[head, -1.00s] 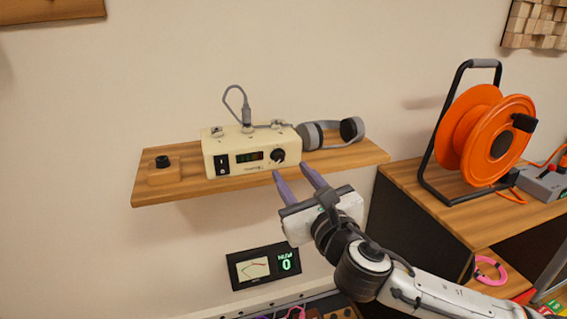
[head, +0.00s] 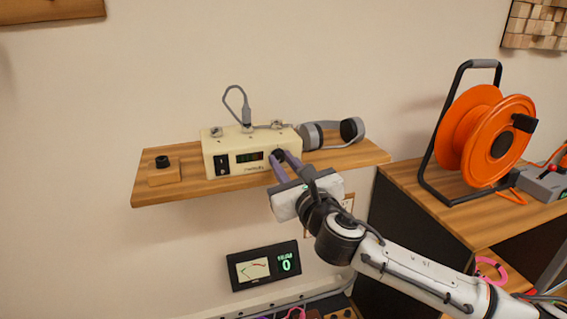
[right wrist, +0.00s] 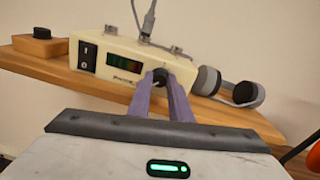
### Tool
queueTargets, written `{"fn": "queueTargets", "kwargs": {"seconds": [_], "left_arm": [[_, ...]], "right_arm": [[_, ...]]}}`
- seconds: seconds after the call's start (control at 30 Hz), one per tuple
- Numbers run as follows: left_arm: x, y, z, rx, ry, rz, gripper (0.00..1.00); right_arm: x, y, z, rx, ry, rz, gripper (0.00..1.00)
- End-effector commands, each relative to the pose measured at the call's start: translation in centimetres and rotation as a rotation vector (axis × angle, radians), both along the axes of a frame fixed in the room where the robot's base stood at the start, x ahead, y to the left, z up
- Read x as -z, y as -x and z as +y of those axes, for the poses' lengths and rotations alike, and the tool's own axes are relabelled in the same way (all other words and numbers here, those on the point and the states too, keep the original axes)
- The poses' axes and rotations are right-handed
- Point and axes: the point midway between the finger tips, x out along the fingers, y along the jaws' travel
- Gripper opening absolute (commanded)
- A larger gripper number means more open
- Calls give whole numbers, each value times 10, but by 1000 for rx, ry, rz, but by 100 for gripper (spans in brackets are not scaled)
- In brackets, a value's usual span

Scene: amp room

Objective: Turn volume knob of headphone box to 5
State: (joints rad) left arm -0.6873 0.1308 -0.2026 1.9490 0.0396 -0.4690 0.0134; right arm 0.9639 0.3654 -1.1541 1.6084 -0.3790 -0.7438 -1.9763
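The headphone box (head: 222,147) is a cream box on a wooden wall shelf, and it also shows in the right wrist view (right wrist: 92,41). Its dark round volume knob (head: 279,153) is at the right end of the front face. In the right wrist view the knob (right wrist: 159,76) sits between my fingertips. My right gripper (head: 281,156) reaches it from the front and below, its purple fingers drawn close and seemingly touching both sides. The fingers partly hide the knob, so its pointer cannot be read. My left gripper is not in view.
Grey headphones (head: 312,135) lie right of the box. A small wooden block with a black knob (head: 163,172) sits at the shelf's left end. A meter panel (head: 263,266) below reads 0. An orange cable reel (head: 484,140) stands on the right cabinet.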

Motion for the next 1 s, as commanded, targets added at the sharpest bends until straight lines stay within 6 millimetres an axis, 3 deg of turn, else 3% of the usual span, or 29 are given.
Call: {"fn": "queueTargets", "kwargs": {"seconds": [0.47,1.0], "left_arm": [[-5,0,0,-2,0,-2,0],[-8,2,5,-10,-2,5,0]], "right_arm": [[0,0,0,1,-108,38,0],[1,0,0,1,-568,186,0]]}}
